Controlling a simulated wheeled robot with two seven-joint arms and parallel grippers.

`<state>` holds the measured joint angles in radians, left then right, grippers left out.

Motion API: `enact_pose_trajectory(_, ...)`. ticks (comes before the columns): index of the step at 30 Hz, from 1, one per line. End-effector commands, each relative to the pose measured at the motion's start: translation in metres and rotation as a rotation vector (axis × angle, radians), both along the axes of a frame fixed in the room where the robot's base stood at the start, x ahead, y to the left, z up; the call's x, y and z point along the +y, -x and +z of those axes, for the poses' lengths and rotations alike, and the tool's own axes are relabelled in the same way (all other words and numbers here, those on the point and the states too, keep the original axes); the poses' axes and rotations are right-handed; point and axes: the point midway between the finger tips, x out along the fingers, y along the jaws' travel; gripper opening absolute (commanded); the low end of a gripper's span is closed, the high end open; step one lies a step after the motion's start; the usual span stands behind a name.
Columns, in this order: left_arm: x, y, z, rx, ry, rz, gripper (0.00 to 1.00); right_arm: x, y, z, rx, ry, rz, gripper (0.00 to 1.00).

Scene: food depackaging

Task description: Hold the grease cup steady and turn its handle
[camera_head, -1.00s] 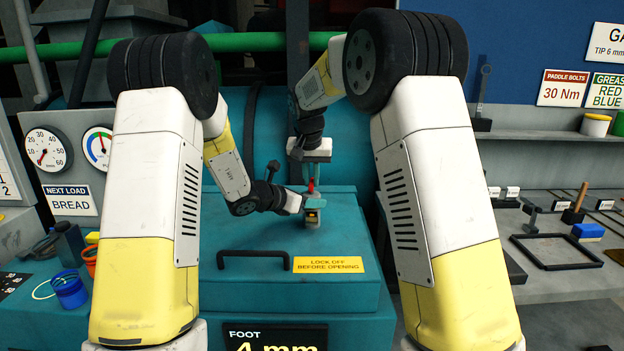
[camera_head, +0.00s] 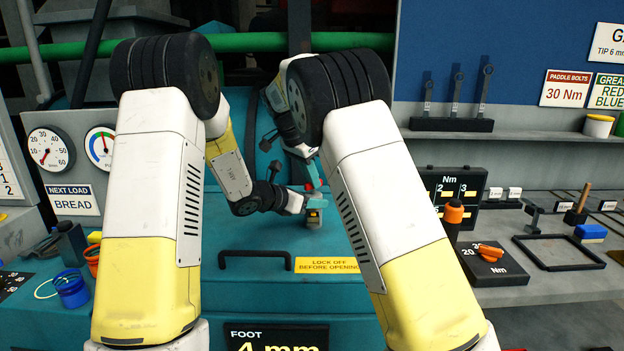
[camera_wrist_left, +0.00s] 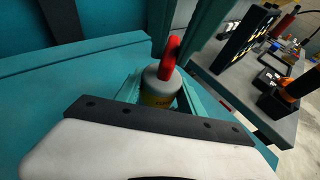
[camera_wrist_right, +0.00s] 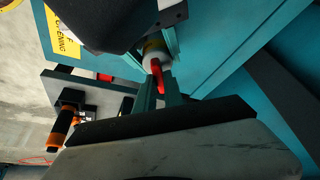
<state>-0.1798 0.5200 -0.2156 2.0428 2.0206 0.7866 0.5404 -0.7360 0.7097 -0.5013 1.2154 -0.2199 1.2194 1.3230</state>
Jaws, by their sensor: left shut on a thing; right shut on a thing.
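The grease cup (camera_head: 313,220) is a small grey and yellow cylinder on the teal lid of the machine. My left gripper (camera_head: 314,204) is shut around its body from the left; in the left wrist view the cup (camera_wrist_left: 158,90) sits between teal fingers. The red handle (camera_wrist_left: 169,58) sticks up from the cup's top and also shows in the right wrist view (camera_wrist_right: 157,75). My right gripper (camera_wrist_right: 158,90) is shut on this handle from above, its wrist tilted. In the head view the handle is mostly hidden by the fingers.
A black lid handle (camera_head: 254,254) and a yellow "lock off" sign (camera_head: 327,265) lie in front of the cup. A bench (camera_head: 515,290) at the right holds orange-handled tools and a black frame (camera_head: 558,253).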

Motion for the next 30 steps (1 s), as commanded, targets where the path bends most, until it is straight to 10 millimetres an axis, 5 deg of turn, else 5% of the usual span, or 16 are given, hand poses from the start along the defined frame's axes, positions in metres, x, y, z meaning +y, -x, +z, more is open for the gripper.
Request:
enact_pose_trajectory(21, -0.0003, 0.0007, 0.0001, 0.0, 0.0, -0.002, 0.0, -0.0004, -0.0014, -0.0005, -0.002, 0.001, -0.074, 0.0)
enact_pose_trajectory(22, -0.0003, 0.0007, 0.0001, 0.0, 0.0, -0.002, 0.0, -0.0004, -0.0014, -0.0005, -0.002, 0.001, -0.074, 0.16)
enact_pose_trajectory(25, -0.0003, 0.0005, 0.0002, 0.0, 0.0, -0.001, 0.0, -0.0002, -0.0013, -0.0004, -0.002, 0.001, -0.074, 0.35)
enact_pose_trajectory(30, -0.0002, 0.0003, 0.0001, 0.0, 0.0, -0.001, 0.0, 0.0001, -0.0008, -0.0003, -0.002, 0.0, -0.073, 0.35)
